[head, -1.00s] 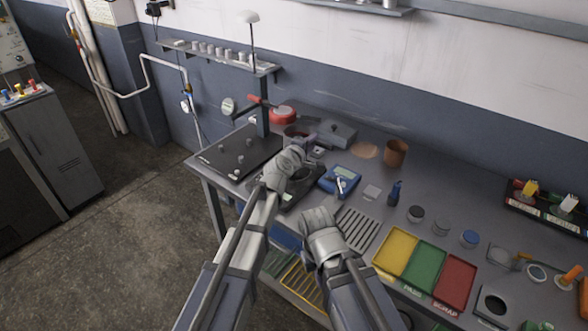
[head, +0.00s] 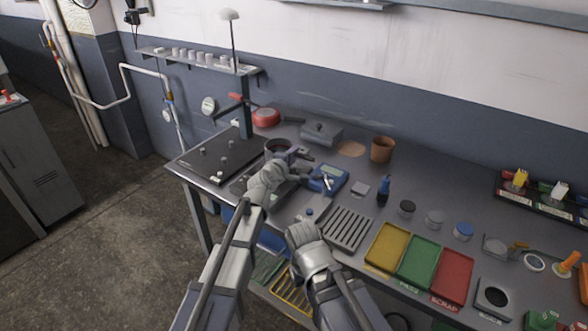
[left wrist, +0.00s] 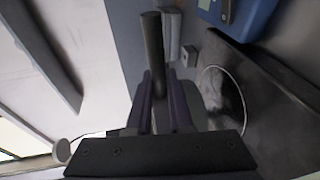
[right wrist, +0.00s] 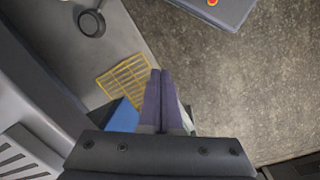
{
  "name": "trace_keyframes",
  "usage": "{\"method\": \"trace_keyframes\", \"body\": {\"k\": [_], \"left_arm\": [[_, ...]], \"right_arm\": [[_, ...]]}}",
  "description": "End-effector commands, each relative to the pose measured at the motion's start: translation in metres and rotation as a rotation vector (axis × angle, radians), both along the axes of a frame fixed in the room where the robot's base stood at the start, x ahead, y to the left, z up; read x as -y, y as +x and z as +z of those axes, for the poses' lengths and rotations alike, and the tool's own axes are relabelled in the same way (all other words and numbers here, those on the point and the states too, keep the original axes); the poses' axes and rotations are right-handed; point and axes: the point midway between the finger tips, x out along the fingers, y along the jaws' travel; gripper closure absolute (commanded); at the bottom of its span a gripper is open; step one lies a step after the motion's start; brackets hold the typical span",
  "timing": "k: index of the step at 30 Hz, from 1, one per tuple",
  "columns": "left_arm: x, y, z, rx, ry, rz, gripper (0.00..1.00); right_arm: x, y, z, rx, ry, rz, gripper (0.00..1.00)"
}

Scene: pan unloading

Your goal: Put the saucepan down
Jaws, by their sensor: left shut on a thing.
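The saucepan (head: 278,147) is a dark round pan in the head view, just beyond my left gripper (head: 297,156). In the left wrist view a dark rod-like handle (left wrist: 152,45) runs between the purple fingers of my left gripper (left wrist: 160,85), which are shut on it. The pan's body is mostly hidden in that view. I cannot tell whether its base touches anything. My right gripper (right wrist: 161,75) is shut and empty, low in front of the bench; its fingertips are hidden by its own wrist in the head view.
A black board with pegs (head: 215,160) is left of the pan. A blue meter (head: 328,179) and a grey box (head: 321,133) lie right of it. A red round item (head: 265,117) and a brown pot (head: 382,149) stand behind. Yellow, green and red trays (head: 451,276) are at right.

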Motion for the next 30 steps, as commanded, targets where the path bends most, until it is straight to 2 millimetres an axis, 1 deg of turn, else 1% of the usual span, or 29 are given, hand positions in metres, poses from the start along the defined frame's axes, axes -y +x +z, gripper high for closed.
{"method": "trace_keyframes", "body": {"k": [4, 9, 12, 20, 25, 26, 30], "left_arm": [[0.000, 0.000, -0.008, 0.001, 0.001, 0.001, 1.00], [0.000, 0.000, -0.029, 0.001, 0.001, 0.001, 1.00], [0.000, 0.000, -0.038, 0.001, 0.001, 0.001, 1.00], [0.000, 0.000, -0.036, 0.001, 0.001, 0.001, 1.00], [0.000, 0.000, -0.041, 0.001, 0.001, 0.001, 1.00], [0.000, 0.000, -0.039, 0.000, 0.000, 0.000, 0.77], [0.000, 0.000, -0.039, 0.000, 0.000, 0.000, 0.62]], "right_arm": [[0.000, 0.000, -0.008, 0.000, 0.000, 0.000, 1.00], [0.000, 0.000, -0.029, 0.000, 0.000, 0.000, 1.00], [0.000, 0.000, -0.038, 0.000, 0.000, 0.000, 1.00], [0.000, 0.000, -0.036, 0.000, 0.000, 0.000, 1.00], [0.000, 0.000, -0.041, 0.000, 0.000, 0.000, 1.00], [0.000, 0.000, -0.039, 0.000, 0.000, 0.000, 1.00], [0.000, 0.000, -0.039, 0.000, 0.000, 0.000, 1.00]]}}
